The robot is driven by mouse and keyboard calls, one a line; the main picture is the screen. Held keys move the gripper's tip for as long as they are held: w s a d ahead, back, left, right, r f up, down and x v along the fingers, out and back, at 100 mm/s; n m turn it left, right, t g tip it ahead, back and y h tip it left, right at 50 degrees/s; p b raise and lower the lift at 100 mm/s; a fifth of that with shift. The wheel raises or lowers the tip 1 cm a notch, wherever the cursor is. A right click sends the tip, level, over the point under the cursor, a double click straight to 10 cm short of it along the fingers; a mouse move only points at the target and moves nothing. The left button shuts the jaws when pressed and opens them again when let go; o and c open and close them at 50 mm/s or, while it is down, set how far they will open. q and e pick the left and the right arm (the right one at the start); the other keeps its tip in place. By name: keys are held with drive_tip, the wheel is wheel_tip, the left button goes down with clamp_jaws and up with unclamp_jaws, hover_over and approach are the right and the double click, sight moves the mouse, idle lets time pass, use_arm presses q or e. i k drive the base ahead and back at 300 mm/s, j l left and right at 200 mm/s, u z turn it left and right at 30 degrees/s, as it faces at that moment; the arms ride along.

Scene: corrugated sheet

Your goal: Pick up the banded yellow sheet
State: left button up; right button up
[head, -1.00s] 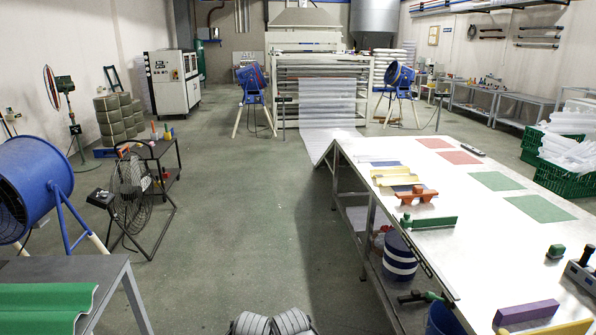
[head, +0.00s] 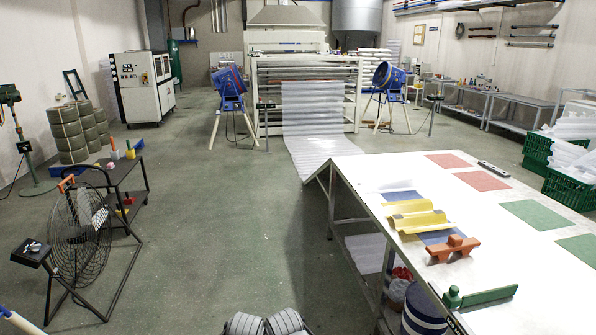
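The yellow sheet (head: 420,219) lies on the left part of the white table (head: 385,170), near its left edge. It is wavy, with a grey-brown band or patch showing at its left end. It rests over blue mats (head: 440,236), which show beyond and in front of it. Nothing touches the sheet from above.
An orange-brown block tool (head: 454,249) stands just in front of the sheet, and a green-handled tool (head: 480,297) lies nearer. Red mats (head: 481,180) and green mats (head: 538,214) lie to the right. A black fan (head: 80,230) stands left; the floor between is clear.

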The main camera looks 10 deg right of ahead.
sight(412, 216)
drive_tip(key=i+z, duration=0.1)
drive_tip(key=i, duration=0.8)
drive_tip(key=i+j+z, duration=0.1)
drive_tip(key=i, duration=0.8)
drive_tip(key=i+z, duration=0.35)
drive_tip(key=i, duration=0.15)
drive_tip(key=i+z, duration=0.35)
drive_tip(key=i, duration=0.2)
drive_tip(key=i+j+z, duration=0.35)
drive_tip(key=i+l, duration=0.05)
drive_tip(key=i, duration=0.05)
